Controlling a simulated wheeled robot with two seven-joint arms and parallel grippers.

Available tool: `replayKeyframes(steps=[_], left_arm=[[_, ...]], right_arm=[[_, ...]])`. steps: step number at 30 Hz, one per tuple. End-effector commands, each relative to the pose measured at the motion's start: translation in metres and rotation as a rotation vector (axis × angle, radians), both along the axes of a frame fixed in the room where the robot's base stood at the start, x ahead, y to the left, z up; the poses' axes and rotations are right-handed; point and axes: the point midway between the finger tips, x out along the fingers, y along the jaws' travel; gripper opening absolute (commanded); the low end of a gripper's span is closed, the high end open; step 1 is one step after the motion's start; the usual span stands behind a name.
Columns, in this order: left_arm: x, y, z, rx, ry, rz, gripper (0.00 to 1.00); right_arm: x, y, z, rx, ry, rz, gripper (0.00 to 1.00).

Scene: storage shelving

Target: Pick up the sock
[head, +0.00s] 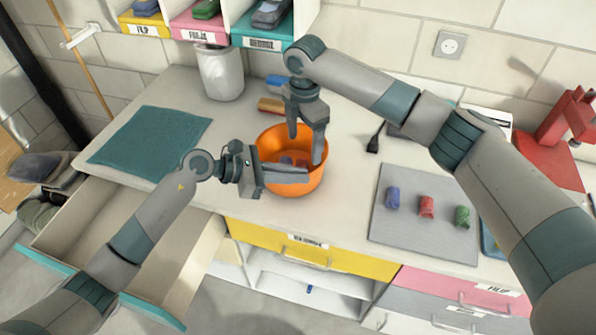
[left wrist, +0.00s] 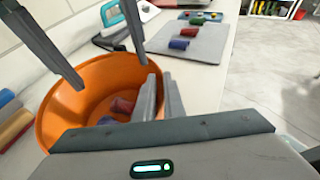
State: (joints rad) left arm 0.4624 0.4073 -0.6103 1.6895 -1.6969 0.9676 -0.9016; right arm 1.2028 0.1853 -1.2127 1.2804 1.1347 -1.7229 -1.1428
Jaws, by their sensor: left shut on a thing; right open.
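Rolled socks, blue (head: 286,160) and red, lie inside the orange bowl (head: 318,181); the wrist view shows a red one (left wrist: 122,105) and a blue one (left wrist: 107,120) at the bottom. Rolled blue (head: 392,198), red (head: 426,206) and green (head: 463,216) socks lie in a row on a grey mat. My left gripper (head: 305,174) reaches across the bowl's front side. Its nearly closed fingers (left wrist: 160,98) appear to pinch the bowl's rim, though the contact is partly hidden. My right gripper (head: 306,146) points down above the bowl, open and empty.
The grey mat (head: 390,245) lies on the counter right of the bowl. A teal cloth (head: 150,140) lies left, above an open, empty drawer (head: 110,245). A white bin (head: 220,72) and labelled cubbies stand behind. A red object (head: 568,120) is far right.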

Motion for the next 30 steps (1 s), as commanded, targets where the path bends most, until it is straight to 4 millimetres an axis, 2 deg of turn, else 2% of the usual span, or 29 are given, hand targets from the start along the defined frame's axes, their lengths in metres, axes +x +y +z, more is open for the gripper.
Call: replayKeyframes(steps=[5,18,24,30], left_arm=[[0.000,0.001,-0.003,0.004,0.003,0.002,0.00],[0.000,0.001,-0.003,0.004,0.003,0.002,0.00],[0.000,0.001,-0.003,0.005,0.004,0.002,0.00],[0.000,0.001,-0.004,0.005,0.004,0.001,0.00]], right_arm=[[0.001,0.008,0.004,0.002,-0.004,-0.135,0.77],[0.007,0.029,0.018,0.005,-0.020,-0.656,0.77],[0.007,0.032,0.021,0.007,-0.023,-0.759,0.77],[0.008,0.033,0.021,0.007,-0.023,-0.770,0.77]])
